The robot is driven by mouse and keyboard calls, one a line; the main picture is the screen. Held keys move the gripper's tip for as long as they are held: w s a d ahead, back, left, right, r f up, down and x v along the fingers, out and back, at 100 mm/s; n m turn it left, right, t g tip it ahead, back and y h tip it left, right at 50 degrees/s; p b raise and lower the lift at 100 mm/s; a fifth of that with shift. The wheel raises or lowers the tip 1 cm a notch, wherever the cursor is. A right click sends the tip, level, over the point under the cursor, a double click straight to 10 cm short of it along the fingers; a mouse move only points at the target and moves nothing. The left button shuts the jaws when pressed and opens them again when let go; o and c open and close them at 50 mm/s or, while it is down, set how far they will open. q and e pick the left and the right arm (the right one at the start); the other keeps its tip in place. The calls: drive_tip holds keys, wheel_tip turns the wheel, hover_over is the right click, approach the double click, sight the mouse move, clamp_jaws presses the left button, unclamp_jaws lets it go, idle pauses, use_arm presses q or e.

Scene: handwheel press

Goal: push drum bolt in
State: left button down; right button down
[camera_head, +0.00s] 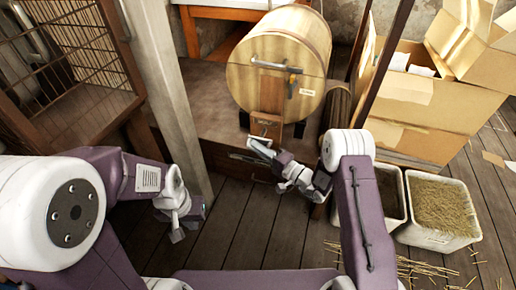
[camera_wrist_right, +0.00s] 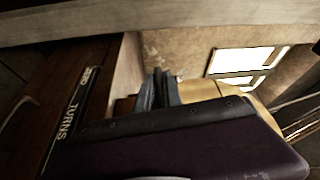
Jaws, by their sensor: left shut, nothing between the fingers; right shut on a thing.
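The wooden drum (camera_head: 272,72) lies on its side on a stand, its round end facing me. In the right wrist view the grey fingers (camera_wrist_right: 162,88) are close together. My left gripper (camera_head: 178,234) is shut and empty, low over the floor, left of the stand.
A wooden post (camera_head: 168,90) stands left of the drum, beside a slatted cage (camera_head: 70,50). Cardboard boxes (camera_head: 420,110) and a straw-filled bin (camera_head: 440,205) stand right. The right wrist view shows a plate lettered TURNS (camera_wrist_right: 72,118). Plank floor between my arms is clear.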

sight(261, 142)
idle(0.4)
drive_tip(key=w+b, duration=0.1)
drive_tip(key=w+d, duration=0.1)
drive_tip(key=w, duration=0.1)
drive_tip(key=shift+w+f+b, duration=0.1)
drive_tip(key=shift+f+b, duration=0.1)
drive_tip(key=shift+b, duration=0.2)
drive_tip(key=shift+w+d+r, duration=0.1)
drive_tip(key=shift+w+d, duration=0.05)
drive_tip(key=shift+w, duration=0.2)
drive_tip(key=shift+r, duration=0.15)
drive_tip(key=c, duration=1.5)
unclamp_jaws()
drive_tip(key=shift+w, duration=0.1)
